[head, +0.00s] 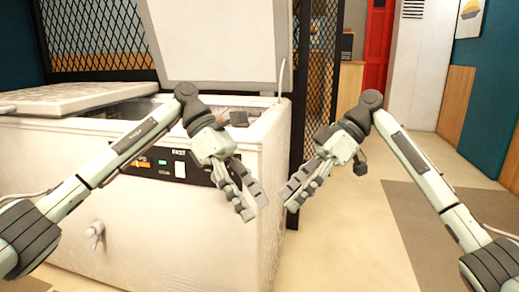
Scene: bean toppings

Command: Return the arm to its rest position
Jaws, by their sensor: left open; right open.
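My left arm comes in from the left and bends down at its wrist. Its gripper (250,203) is open and empty, in front of the right part of the white chest machine's front panel. My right arm comes in from the right. Its gripper (289,200) is open and empty, just right of the machine's corner and close to the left gripper in the picture. Both grippers point downward and towards the middle. Neither visibly touches anything.
The white chest machine (150,225) fills the left, with a raised lid (215,40) and a control panel (190,170). A black mesh partition (320,65) stands behind. Open floor (350,235) lies at the right, before a red door (377,50).

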